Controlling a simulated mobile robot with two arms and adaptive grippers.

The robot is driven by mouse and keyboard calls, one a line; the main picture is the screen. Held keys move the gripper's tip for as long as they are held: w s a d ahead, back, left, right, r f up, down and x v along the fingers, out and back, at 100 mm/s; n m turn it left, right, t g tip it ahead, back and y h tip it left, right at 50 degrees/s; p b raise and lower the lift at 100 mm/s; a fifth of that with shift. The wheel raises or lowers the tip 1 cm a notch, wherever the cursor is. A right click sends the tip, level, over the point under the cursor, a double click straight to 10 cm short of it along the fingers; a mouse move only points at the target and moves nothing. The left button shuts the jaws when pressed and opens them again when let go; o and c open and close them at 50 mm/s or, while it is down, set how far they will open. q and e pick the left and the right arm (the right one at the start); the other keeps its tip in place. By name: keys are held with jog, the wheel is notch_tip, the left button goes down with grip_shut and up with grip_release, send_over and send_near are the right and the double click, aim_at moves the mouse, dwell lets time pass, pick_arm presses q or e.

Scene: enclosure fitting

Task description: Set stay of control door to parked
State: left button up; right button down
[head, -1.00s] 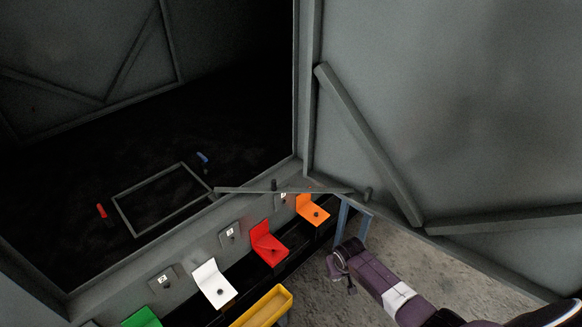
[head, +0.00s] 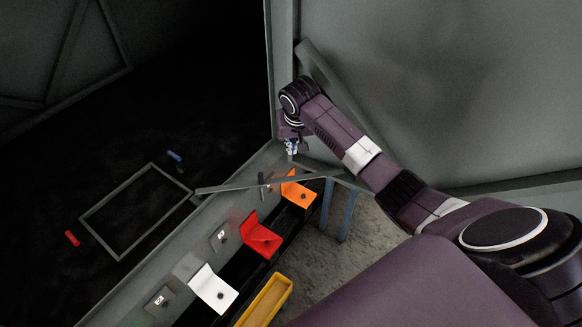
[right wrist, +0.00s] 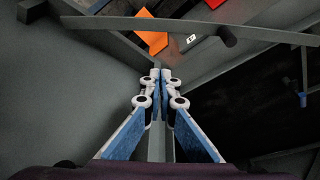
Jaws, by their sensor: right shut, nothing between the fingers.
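The control door (head: 430,90) is the large grey panel at the right of the head view, standing open. The stay (head: 228,187), a thin grey bar, spans from the enclosure's lower edge across to the door's lower edge. In the right wrist view the stay (right wrist: 262,36) runs across the top, with a dark knob near its middle. My right gripper (head: 291,153) is shut and empty, above the stay and near the door's hinge side. In the right wrist view its fingertips (right wrist: 160,75) meet, apart from the bar. My left gripper is not in view.
Orange (head: 299,194), red (head: 262,238) and white (head: 212,288) brackets line the enclosure's front. A yellow tray (head: 266,300) lies below them. A rectangular frame (head: 94,211) and small red (head: 72,238) and blue (head: 175,156) pieces lie inside the dark enclosure.

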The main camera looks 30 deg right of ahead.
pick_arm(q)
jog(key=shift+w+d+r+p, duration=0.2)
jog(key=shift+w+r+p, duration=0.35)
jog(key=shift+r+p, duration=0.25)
pick_arm(e)
notch_tip(320, 180, down, 10)
jog(key=shift+s+a+r, duration=0.15)
jog(key=shift+s+r, duration=0.05)
